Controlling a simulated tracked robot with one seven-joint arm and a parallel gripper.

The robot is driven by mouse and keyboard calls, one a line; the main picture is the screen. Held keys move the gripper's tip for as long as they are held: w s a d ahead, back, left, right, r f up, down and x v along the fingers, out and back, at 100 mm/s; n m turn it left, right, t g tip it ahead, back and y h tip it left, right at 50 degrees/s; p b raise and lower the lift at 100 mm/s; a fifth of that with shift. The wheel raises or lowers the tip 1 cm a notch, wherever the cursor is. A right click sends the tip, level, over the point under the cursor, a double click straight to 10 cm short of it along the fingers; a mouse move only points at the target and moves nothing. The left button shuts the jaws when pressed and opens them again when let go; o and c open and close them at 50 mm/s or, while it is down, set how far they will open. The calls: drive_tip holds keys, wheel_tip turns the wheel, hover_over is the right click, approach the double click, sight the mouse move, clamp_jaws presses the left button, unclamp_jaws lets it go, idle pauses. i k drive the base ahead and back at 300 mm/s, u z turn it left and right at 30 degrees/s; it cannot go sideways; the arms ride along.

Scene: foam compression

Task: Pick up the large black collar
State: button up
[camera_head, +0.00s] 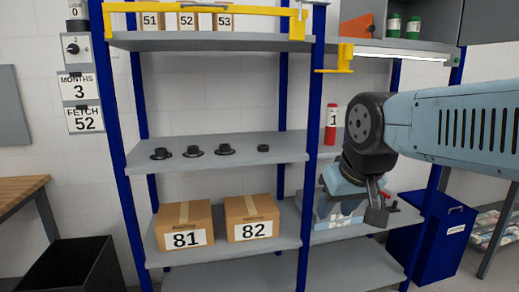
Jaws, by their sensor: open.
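A row of small black round pieces stands on the middle grey shelf (215,170). Three have wide flanged bases: a left one (160,154), a middle one (193,152) and a right one (225,150). A smaller plain black ring (263,148) sits at the right end of the row. The flanged pieces look alike in size, and I cannot tell which is the large collar. My gripper (381,209) is open and empty, pointing down, well to the right of the row and lower than that shelf.
A blue upright post (312,130) stands between my gripper and the black pieces. Boxes 81 (184,216) and 82 (252,208) sit on the shelf below. A red cylinder (331,122) stands right of the post. The middle shelf's front strip is clear.

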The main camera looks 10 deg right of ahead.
sight(263, 148)
drive_tip(key=i, duration=0.85)
drive_tip(key=u, duration=0.05)
